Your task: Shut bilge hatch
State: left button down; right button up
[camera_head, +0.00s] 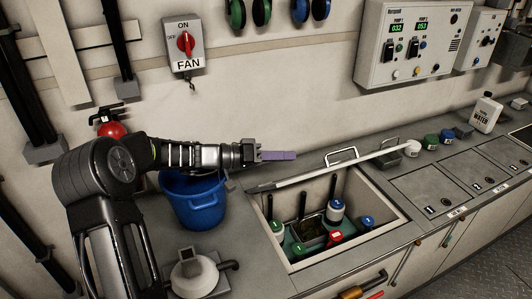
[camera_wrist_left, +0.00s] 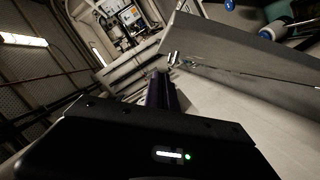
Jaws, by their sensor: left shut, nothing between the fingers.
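The bilge hatch lid (camera_head: 310,178) is open and raised along the back of its opening, seen nearly edge-on, with a metal handle (camera_head: 341,155) on its far side. The open compartment (camera_head: 385,192) below holds several bottles with blue, green and red caps. My left gripper (camera_head: 292,155) has purple fingers, shut and empty, above the counter just left of the handle, apart from it. Its fingers (camera_wrist_left: 160,90) also show in the left wrist view, beside a grey panel (camera_wrist_left: 240,60) that looks like the lid. My right gripper is not in view.
A blue bucket (camera_head: 193,205) stands below my left forearm. A white round item (camera_head: 194,275) sits at the counter front. Several small jars (camera_head: 431,141) and a water jug (camera_head: 485,113) stand right along the wall. The closed hatches (camera_head: 440,187) at right are clear.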

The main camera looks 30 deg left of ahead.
pick_arm(q)
jog(key=shift+s+d+f+p, duration=0.2)
jog(key=shift+s+d+f, duration=0.15)
jog(key=shift+d+f, duration=0.4)
jog(key=shift+s+d+f+p, duration=0.2)
jog(key=shift+s+d+f, duration=0.15)
jog(key=shift+d+f, duration=0.35)
jog(key=shift+a, duration=0.1)
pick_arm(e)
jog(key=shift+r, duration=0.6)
pick_arm(q)
jog(key=shift+f, duration=0.1)
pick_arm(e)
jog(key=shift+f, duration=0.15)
